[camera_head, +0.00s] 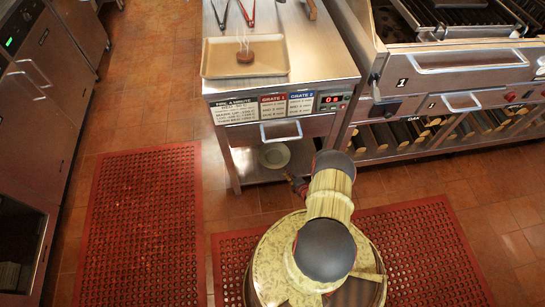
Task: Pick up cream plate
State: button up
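A round pale cream plate (274,155) lies on the lower shelf of the steel counter, below the drawer with the bar handle. Its rim shows whole or nearly so, in the shade under the counter. My arm reaches from my base toward the counter. My gripper (296,184) is a small dark shape with a bit of red at the arm's far end, just below and right of the plate. A gap shows between it and the plate. The fingers are too small and partly hidden by my arm, so I cannot tell if they are open.
On the steel counter (305,55) above sits a tan tray (222,62) with a steaming brown patty (260,50). Red tongs (248,12) lie behind it. A grill (450,45) stands to the right. A red mat (140,220) covers open floor at left.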

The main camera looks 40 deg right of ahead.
aim_at(282, 169)
jog(key=b+x, duration=0.4)
jog(key=x, duration=0.3)
jog(key=shift+s+f, duration=0.1)
jog(key=shift+f, duration=0.15)
jog(key=shift+w+d, duration=0.1)
jog(key=shift+w, duration=0.2)
grip_shut()
jog(key=shift+r, duration=0.1)
dwell(0.3)
